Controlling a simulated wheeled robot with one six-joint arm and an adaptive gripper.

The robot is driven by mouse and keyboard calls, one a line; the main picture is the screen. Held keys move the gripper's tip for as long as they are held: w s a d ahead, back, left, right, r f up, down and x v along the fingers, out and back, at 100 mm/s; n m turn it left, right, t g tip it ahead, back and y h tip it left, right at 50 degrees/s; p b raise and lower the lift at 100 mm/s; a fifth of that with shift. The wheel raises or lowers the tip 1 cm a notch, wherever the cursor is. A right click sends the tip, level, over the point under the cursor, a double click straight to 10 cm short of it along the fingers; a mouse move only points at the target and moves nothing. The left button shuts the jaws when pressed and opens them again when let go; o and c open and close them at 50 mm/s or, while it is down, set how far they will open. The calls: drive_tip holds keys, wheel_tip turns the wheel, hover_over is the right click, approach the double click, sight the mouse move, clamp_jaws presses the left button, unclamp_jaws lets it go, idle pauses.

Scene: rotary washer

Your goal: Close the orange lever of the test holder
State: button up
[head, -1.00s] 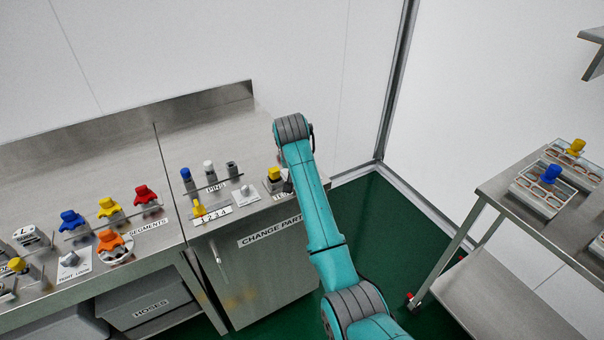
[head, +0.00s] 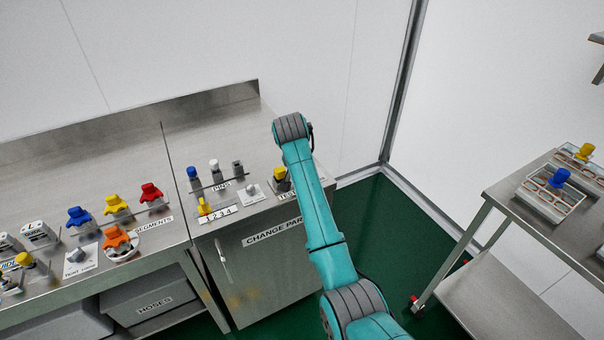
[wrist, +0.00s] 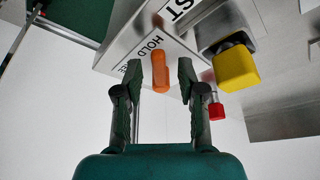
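The orange lever (wrist: 159,72) shows in the wrist view on the pale face of the test holder (wrist: 130,38), beside printed words "HOLD" and "FREE". My gripper (wrist: 158,76) is open, one finger on each side of the lever, with visible gaps at both sides. I cannot tell how far the fingertips are from the face. The holder's yellow block (wrist: 236,68) is to the right of the fingers. In the head view that yellow block (head: 281,173) shows by the "TEST" label, partly beside my arm; the lever and my gripper are hidden there.
A red knob (wrist: 216,111) is close to the right finger. In the head view, pins (head: 214,172) and a yellow-handled piece (head: 205,207) stand left of the holder on the steel bench (head: 215,125). A steel cart (head: 500,200) stands at the right.

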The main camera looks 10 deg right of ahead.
drive_tip(key=shift+r, duration=0.1)
drive_tip(key=v, duration=1.1)
drive_tip(key=shift+s+r, duration=0.25)
drive_tip(key=shift+r, duration=0.1)
drive_tip(key=shift+a, duration=0.1)
